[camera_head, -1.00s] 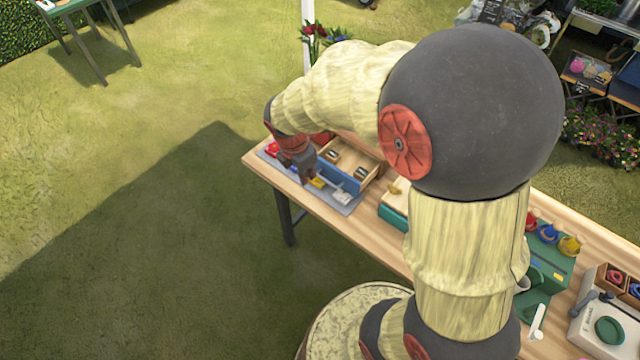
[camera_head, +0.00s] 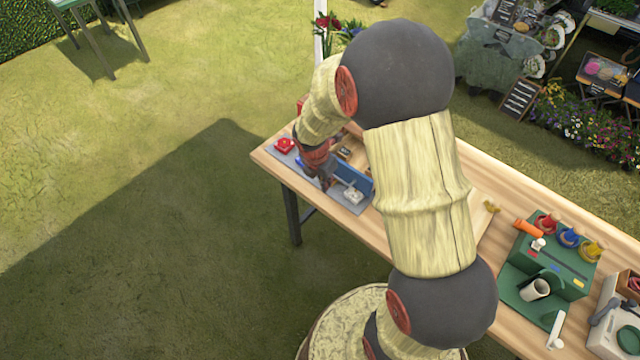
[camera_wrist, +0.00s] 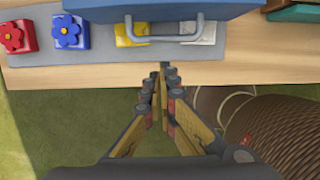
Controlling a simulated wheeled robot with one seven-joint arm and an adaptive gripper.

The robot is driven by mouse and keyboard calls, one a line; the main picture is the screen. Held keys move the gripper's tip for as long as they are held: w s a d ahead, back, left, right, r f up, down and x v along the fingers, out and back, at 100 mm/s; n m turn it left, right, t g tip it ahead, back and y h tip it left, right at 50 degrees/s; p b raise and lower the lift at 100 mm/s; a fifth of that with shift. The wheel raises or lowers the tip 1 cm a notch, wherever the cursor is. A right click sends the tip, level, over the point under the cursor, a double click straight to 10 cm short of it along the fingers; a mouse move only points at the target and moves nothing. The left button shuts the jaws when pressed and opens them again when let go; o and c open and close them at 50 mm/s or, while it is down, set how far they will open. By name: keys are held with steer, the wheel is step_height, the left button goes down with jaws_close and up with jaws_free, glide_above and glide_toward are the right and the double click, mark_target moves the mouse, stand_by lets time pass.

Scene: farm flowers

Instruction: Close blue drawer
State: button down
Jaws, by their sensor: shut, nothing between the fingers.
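The blue drawer (camera_head: 353,178) is at the left part of the wooden table in the head view, partly hidden by my arm. Its front stands out over a grey mat, and a bit of its wooden inside shows behind the front. In the wrist view the blue front (camera_wrist: 190,11) runs along the top edge, with a grey bar handle (camera_wrist: 165,38) on it. My gripper (camera_wrist: 163,70) is shut and empty. Its fingertips are below the handle in the wrist view, over the table's front edge, apart from the drawer. In the head view my gripper (camera_head: 326,182) is just left of the blue front.
The grey mat (camera_wrist: 100,48) holds red (camera_wrist: 14,38), blue (camera_wrist: 70,31), yellow (camera_wrist: 131,34) and white (camera_wrist: 198,33) flower blocks. A brown wicker-like object (camera_wrist: 285,130) is at the lower right. A green stand (camera_head: 545,265) is farther right on the table. Grass lies in front.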

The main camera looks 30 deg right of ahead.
steer(key=shift+w+d+f, duration=0.1)
steer(key=shift+w+d, duration=0.05)
steer(key=shift+d, duration=0.35)
steer(key=shift+w+d+f, duration=0.1)
steer(key=shift+w+d, duration=0.05)
steer(key=shift+d, duration=0.3)
steer(key=p, duration=0.8)
glide_toward(357, 160)
steer(key=f, duration=0.1)
steer(key=s+a+f, duration=0.1)
steer(key=f, duration=0.1)
steer(key=shift+s+a, duration=0.35)
steer(key=shift+a, duration=0.05)
steer(key=shift+w+d+f, duration=0.1)
steer(key=shift+w+d, duration=0.05)
steer(key=shift+d, duration=0.2)
